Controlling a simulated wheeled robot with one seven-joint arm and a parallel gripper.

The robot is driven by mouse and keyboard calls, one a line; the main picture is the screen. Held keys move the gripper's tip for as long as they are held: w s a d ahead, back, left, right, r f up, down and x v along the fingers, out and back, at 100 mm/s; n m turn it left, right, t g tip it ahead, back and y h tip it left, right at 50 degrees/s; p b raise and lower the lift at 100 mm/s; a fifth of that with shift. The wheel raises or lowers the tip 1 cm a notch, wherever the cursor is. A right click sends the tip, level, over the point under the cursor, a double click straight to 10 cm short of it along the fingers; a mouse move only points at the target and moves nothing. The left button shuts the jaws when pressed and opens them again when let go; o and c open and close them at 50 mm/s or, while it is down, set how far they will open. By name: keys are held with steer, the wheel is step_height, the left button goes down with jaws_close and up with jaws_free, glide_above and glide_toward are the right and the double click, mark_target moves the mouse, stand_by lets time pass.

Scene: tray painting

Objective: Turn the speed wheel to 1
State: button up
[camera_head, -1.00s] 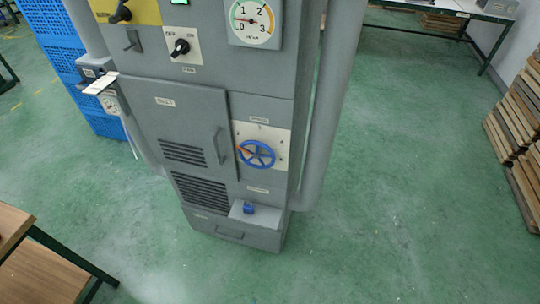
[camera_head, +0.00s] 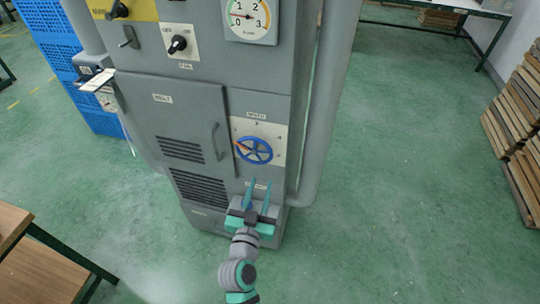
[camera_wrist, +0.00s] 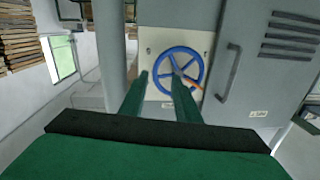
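The blue spoked speed wheel (camera_head: 254,150) sits on a pale dial plate (camera_head: 275,130) on the front of the grey cabinet. Its orange pointer (camera_head: 241,146) points to the left side in the head view. My gripper (camera_head: 258,183) is just below the wheel, its two teal fingers apart and pointing up toward it. In the wrist view the wheel (camera_wrist: 180,70) shows ahead, beyond the open fingers, with one finger overlapping its lower part. Nothing is between the fingers. I cannot tell whether a finger touches the wheel.
A door handle (camera_head: 217,142) stands out left of the wheel. A vertical pipe (camera_head: 322,110) runs along the cabinet's right side. A knob (camera_head: 178,44) and a gauge (camera_head: 250,18) are higher up. A wooden table (camera_head: 30,255) is at the lower left.

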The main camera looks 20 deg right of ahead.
mark_target(270, 157)
steer(key=shift+m+h, duration=0.3)
steer(key=shift+h, duration=0.1)
steer(key=x, duration=0.4)
steer(key=r+x, duration=0.1)
steer(key=x, duration=0.7)
steer(key=shift+d+r, duration=0.2)
steer(key=shift+c, duration=0.5)
jaws_close()
